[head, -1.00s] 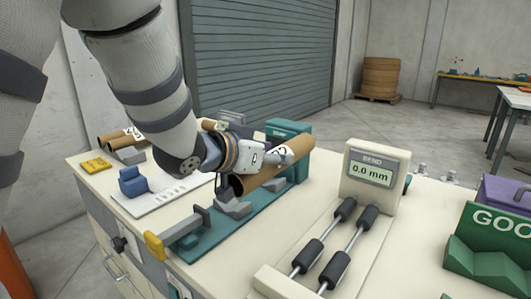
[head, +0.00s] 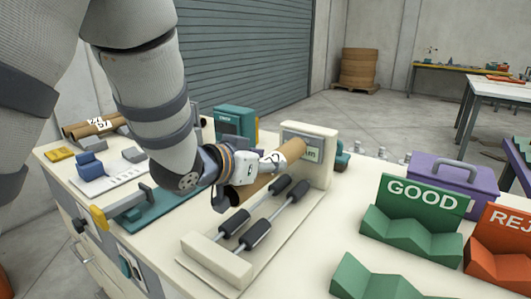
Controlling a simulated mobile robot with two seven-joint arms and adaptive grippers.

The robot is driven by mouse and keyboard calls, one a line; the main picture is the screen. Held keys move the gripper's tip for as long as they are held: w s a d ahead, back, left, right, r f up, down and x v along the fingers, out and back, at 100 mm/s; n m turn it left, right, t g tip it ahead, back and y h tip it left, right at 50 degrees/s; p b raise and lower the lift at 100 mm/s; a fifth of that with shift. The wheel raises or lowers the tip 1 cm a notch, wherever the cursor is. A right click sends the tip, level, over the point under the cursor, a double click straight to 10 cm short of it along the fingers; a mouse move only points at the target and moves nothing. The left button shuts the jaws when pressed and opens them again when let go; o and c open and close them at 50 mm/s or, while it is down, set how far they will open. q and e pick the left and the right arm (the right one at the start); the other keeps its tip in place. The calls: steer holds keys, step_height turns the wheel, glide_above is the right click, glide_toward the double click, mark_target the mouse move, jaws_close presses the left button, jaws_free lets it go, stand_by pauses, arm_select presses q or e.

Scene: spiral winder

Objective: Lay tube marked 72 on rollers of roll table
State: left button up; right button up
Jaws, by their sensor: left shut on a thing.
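My left gripper (head: 262,167) is shut on a brown cardboard tube (head: 291,151) with a partly hidden black number on a white label. The tube lies across the picture, its far end in front of the display of the roll table (head: 214,262). The roll table has two rods with black rollers (head: 257,234) between cream end blocks. The tube shows just behind and left of the rollers and seems held above the table; its exact height cannot be told. My right gripper is not in view.
Other tubes (head: 88,127) lie at the back left. A teal fixture (head: 150,212) stands left of the roll table. A green GOOD rack (head: 410,225), an orange reject rack (head: 500,255) and a purple box (head: 450,182) stand at right. Bare bench lies between roll table and racks.

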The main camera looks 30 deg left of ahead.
mark_target(266, 159)
arm_select(q)
step_height(266, 159, down, 6)
steer(key=shift+f, duration=0.2)
steer(key=o, duration=1.3)
steer(key=shift+c, duration=0.2)
step_height(266, 159, up, 10)
steer(key=shift+r, duration=0.1)
